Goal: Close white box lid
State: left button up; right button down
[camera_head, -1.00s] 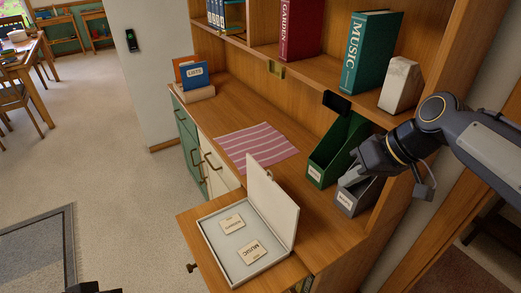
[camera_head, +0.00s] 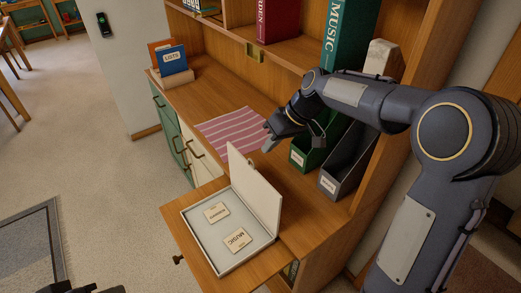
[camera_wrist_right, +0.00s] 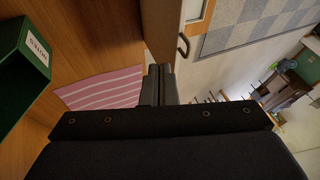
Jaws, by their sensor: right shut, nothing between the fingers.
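The white box (camera_head: 213,265) sits on the pulled-out wooden surface at the front of the desk, with two labelled cards inside. Its white lid (camera_head: 257,192) stands open, nearly upright, along the right side of the box. My right gripper (camera_head: 267,144) is shut and empty, in the air just beyond the lid's top edge and apart from it. Its closed fingers also show in the right wrist view (camera_wrist_right: 160,85), where the box is not seen. A dark sliver at the bottom left edge of the head view may be my left gripper; its jaws cannot be made out.
A green file holder (camera_head: 308,155) and a grey file holder (camera_head: 345,165) stand behind and right of the lid. A pink striped cloth (camera_head: 230,128) lies on the desk. A shelf with books (camera_head: 345,35) is above. Open floor lies left.

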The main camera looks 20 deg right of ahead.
aim_at(250, 164)
pick_arm(q)
jog(key=shift+r, duration=0.3)
pick_arm(e)
jog(key=shift+s+a+f, duration=0.15)
jog(key=shift+a, duration=0.35)
jog(key=shift+s+a+f, duration=0.15)
jog(key=shift+a+f, duration=0.05)
jog(key=shift+a, duration=0.3)
jog(key=shift+s+a+f, duration=0.15)
jog(key=shift+a, duration=0.35)
jog(key=shift+a, duration=0.1)
